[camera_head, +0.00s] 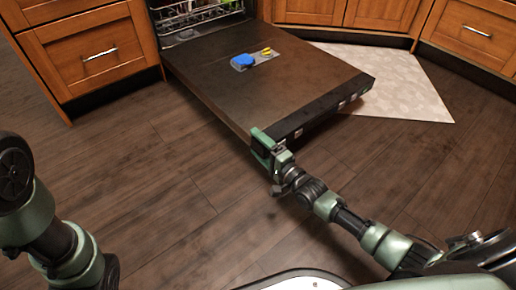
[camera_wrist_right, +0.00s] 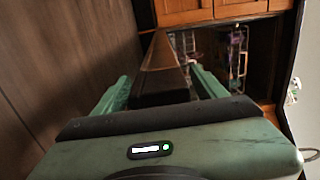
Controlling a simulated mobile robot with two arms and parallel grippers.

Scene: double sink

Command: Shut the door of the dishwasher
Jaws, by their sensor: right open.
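The dishwasher door (camera_head: 300,75) is lowered open, lying about flat above the floor, its inner face up. My right gripper (camera_head: 264,143) is at the door's near left corner. In the right wrist view the door's edge (camera_wrist_right: 160,75) runs between the two open fingers of this gripper (camera_wrist_right: 160,88). Whether either finger touches the door I cannot tell. Of my left arm, only links show at the lower left of the head view; its gripper is out of view.
The dishwasher rack (camera_head: 190,14) sits inside the opening behind the door. Wooden drawers (camera_head: 85,48) stand left, and more wooden cabinets (camera_head: 470,32) right. A pale mat (camera_head: 405,85) lies on the floor beside the door. Dark wood floor (camera_head: 160,200) in front is clear.

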